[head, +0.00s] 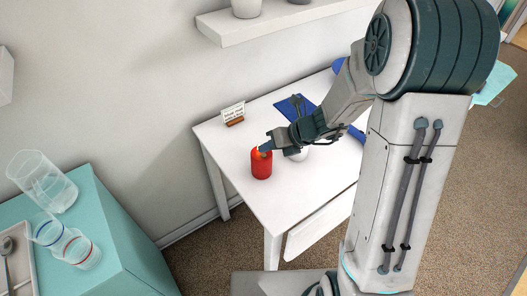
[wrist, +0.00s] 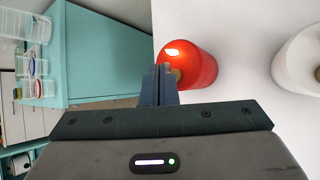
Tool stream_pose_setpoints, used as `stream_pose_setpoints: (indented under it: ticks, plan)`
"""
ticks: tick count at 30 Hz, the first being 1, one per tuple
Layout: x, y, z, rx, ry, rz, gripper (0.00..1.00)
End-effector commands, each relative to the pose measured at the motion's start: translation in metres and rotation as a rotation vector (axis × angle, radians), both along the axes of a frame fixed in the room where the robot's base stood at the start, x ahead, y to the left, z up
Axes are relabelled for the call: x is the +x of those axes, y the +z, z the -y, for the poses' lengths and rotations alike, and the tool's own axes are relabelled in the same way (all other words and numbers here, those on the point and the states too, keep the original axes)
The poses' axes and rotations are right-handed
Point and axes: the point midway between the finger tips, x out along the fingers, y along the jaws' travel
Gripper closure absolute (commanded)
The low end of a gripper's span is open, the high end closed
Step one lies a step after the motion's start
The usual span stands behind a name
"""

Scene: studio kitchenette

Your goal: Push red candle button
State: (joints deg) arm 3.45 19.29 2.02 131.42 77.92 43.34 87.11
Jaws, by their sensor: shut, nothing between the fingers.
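The red candle (head: 261,167) stands upright near the left edge of the white table. In the wrist view the candle (wrist: 200,62) is just beyond my fingertips, with a bright spot on its top. My gripper (head: 265,149) is shut and empty, with its tips at the upper part of the candle. In the wrist view the shut fingertips (wrist: 166,70) overlap a small brownish spot on the candle's side, which may be the button. I cannot tell whether the tips touch it.
A white candle-like cylinder (wrist: 302,60) stands right of the red candle, partly behind my gripper in the head view. A small sign (head: 233,114) and a blue flat item (head: 293,107) lie farther back on the white table (head: 240,183). A teal cabinet (head: 120,240) holds clear containers.

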Motion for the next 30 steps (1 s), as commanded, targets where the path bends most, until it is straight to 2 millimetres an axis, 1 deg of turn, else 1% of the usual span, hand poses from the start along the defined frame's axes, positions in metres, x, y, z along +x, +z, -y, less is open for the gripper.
stream_pose_setpoints:
  ticks: [8, 11, 25, 27, 30]
  plan:
    - [0.0, 0.001, 0.0, 0.0, 0.0, 0.0, 1.0]
    - [0.0, 0.008, 0.0, 0.0, 0.0, 0.0, 1.0]
    - [0.0, 0.056, 0.0, 0.0, 0.001, 0.001, 1.0]
    - [0.0, 0.06, 0.0, 0.0, 0.001, 0.001, 1.0]
    - [0.0, 0.061, 0.0, 0.0, 0.001, 0.001, 1.0]
